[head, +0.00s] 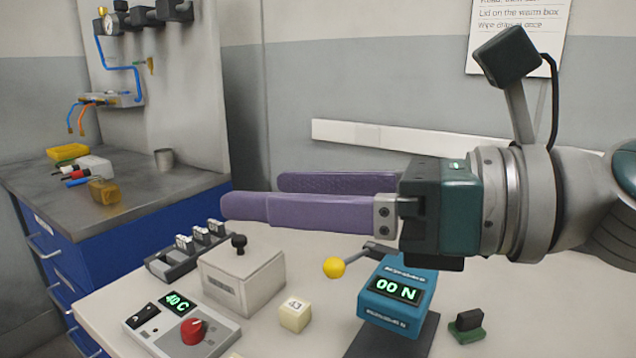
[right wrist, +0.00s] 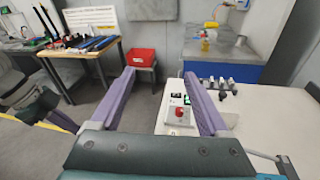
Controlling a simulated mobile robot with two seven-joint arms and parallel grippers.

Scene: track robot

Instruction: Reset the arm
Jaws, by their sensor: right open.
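My right arm (head: 574,190) comes in from the right in the head view and is raised above the white table. Its gripper (head: 252,194) has two long purple fingers pointing left. They are apart with nothing between them. In the right wrist view the same gripper (right wrist: 158,75) is open and empty, with its fingers spread above the near edge of the table.
Below the gripper stand a white box (head: 240,280) with a black knob, a control box (head: 183,325) reading 40 C, a block (head: 295,316) and a blue force gauge (head: 397,295) with a yellow-knobbed lever. A red bin (right wrist: 141,57) stands beyond.

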